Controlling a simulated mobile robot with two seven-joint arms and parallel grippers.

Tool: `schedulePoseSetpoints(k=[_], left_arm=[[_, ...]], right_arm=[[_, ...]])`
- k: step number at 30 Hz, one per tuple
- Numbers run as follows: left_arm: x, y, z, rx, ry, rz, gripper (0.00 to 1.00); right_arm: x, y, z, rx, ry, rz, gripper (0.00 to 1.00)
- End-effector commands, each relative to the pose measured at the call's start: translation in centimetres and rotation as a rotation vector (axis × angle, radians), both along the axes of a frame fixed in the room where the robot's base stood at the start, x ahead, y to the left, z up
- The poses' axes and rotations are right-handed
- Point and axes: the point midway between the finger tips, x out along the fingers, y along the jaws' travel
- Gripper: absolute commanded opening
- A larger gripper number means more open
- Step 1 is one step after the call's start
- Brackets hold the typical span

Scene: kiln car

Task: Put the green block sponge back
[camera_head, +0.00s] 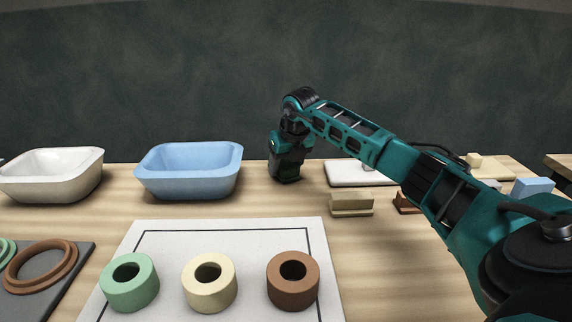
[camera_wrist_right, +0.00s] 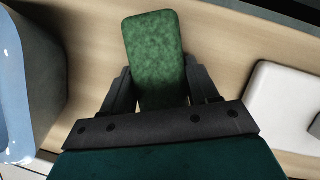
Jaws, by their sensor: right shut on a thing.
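The green block sponge (camera_wrist_right: 155,50) shows in the right wrist view, a mottled dark green block with rounded corners. My right gripper (camera_wrist_right: 160,92) is shut on it, with one finger on each side, and the sponge sticks out past the fingers. In the head view my right gripper (camera_head: 286,172) points down over the wooden table, just right of the blue basin. The sponge cannot be made out there, and I cannot tell whether it touches the table. My left gripper is not in view.
The blue basin (camera_head: 190,172) and a white basin (camera_head: 52,176) stand left. Green (camera_head: 130,283), cream (camera_head: 209,283) and brown (camera_head: 293,281) rings sit on a white mat (camera_head: 235,234) in front.

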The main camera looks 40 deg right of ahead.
Motion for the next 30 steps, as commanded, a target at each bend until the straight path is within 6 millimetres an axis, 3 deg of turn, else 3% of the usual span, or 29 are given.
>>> schedulePoseSetpoints(k=[2,3,10,20,30], left_arm=[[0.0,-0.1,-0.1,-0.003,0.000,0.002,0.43],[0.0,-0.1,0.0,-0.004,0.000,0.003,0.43],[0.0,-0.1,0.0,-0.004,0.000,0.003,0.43],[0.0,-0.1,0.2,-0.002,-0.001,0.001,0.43],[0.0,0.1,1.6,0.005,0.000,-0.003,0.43]], right_arm=[[0.0,0.0,-0.3,-0.001,0.001,0.000,0.35],[0.0,0.0,-0.3,0.000,0.000,0.000,0.62],[0.0,0.0,-0.3,-0.001,0.001,0.000,0.84],[-0.1,0.0,0.4,-0.001,-0.001,0.000,0.85],[-2.4,0.7,6.5,-0.002,-0.004,0.000,0.85]])
